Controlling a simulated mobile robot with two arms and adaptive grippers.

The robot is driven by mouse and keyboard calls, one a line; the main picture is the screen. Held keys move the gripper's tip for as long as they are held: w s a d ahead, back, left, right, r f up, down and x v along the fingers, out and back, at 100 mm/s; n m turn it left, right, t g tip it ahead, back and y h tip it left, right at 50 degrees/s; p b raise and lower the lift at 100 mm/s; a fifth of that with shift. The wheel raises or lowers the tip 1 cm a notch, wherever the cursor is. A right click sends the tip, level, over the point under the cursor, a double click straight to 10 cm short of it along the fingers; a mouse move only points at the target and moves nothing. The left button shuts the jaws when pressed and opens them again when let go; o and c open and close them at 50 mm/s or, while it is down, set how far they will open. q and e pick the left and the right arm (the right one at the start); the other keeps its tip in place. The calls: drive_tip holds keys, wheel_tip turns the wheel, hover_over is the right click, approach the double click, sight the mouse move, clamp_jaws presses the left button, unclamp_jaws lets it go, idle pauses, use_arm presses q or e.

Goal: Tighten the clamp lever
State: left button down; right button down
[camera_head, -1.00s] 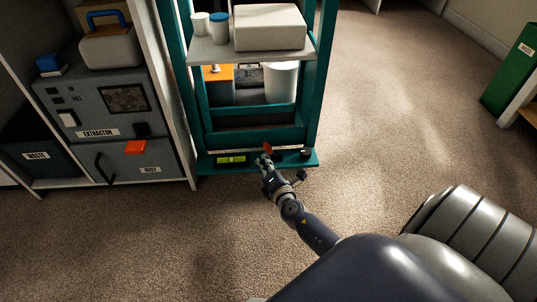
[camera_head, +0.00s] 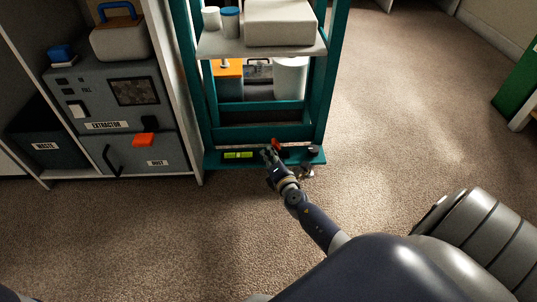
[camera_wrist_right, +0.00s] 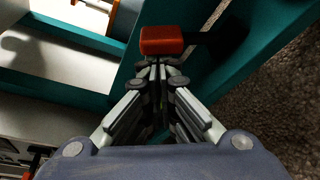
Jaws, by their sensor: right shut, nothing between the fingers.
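The clamp lever has a red-orange grip (camera_head: 275,143) and sits low on the teal stand's base (camera_head: 215,163). In the right wrist view its grip (camera_wrist_right: 162,40) lies just ahead of my fingertips, with a dark arm (camera_wrist_right: 222,38) running off to the right. My right gripper (camera_head: 268,155) is at the front of the base; its fingers (camera_wrist_right: 161,68) are together and empty. The fingertips are at or very near the grip's near edge; I cannot tell whether they touch. My left gripper is not in view.
A green-yellow level strip (camera_head: 238,155) lies left of my gripper on the base, and a dark knob (camera_head: 314,150) at its right. The stand's shelf (camera_head: 215,46) holds a white box (camera_head: 280,22) and cups. A grey extractor cabinet (camera_head: 108,95) stands left.

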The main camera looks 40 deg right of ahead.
sight(277, 146)
drive_tip(key=shift+s+d+r, duration=0.1)
drive_tip(key=shift+d+r, duration=0.05)
drive_tip(key=shift+r, duration=0.05)
drive_tip(key=shift+s+d+r, duration=0.2)
drive_tip(key=shift+d+r, duration=0.15)
drive_tip(key=shift+r, duration=0.05)
drive_tip(key=shift+s+d+r, duration=0.3)
drive_tip(key=shift+s+d, duration=0.05)
drive_tip(key=shift+d, duration=0.2)
drive_tip(key=shift+s+d+r, duration=0.25)
drive_tip(key=shift+s+d, duration=0.05)
drive_tip(key=shift+d, duration=0.2)
